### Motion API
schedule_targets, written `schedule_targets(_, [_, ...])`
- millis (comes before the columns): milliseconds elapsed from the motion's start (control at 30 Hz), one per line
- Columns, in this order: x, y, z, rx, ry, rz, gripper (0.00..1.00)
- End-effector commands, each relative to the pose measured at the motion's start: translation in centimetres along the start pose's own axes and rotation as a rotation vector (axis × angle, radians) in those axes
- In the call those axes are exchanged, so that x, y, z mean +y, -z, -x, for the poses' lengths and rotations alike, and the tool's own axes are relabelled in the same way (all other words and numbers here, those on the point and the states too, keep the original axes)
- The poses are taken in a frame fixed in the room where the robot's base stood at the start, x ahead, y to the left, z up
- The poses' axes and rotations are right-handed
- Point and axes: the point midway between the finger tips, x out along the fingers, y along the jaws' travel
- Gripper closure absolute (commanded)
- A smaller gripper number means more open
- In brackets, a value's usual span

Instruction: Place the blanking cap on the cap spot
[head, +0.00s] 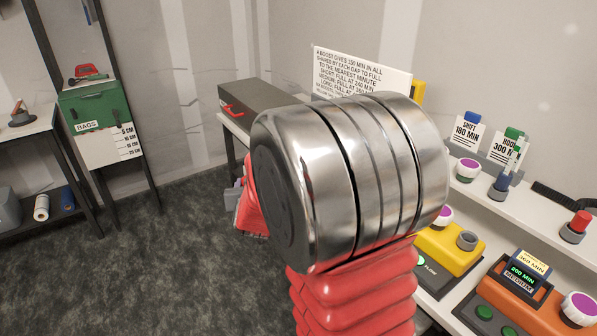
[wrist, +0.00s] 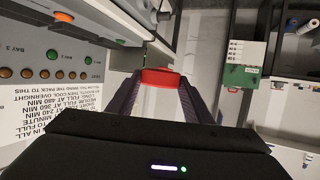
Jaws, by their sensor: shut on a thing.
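My gripper (wrist: 161,84) shows in the wrist view, its two dark fingers closed on a red piece, which I take to be the blanking cap (wrist: 160,76). The cap sits between the fingertips, and only its near side shows. In the head view my own arm fills the middle and hides the gripper and the held cap. I cannot make out a marked cap spot in either view.
A white bench on the right carries a yellow unit (head: 447,250), an orange unit (head: 520,295) and a red-topped piece (head: 575,226). A grey case (head: 262,100) and a white text sign (head: 365,75) stand behind my arm. A green bags box (head: 93,105) is at left.

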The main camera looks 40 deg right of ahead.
Motion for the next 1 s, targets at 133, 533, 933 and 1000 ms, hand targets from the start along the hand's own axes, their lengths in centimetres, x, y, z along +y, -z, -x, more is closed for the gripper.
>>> schedule_targets(133, [-6.8,-2.2,1.1,-0.002,0.154,0.059,0.80])
schedule_targets(533, [-19.3,-7.8,6.0,0.000,0.469,0.172,0.80])
schedule_targets(933, [-20.0,-8.2,6.4,0.001,0.490,0.180,0.80])
schedule_targets(1000, [-20.0,-8.2,6.4,0.001,0.490,0.179,0.80])
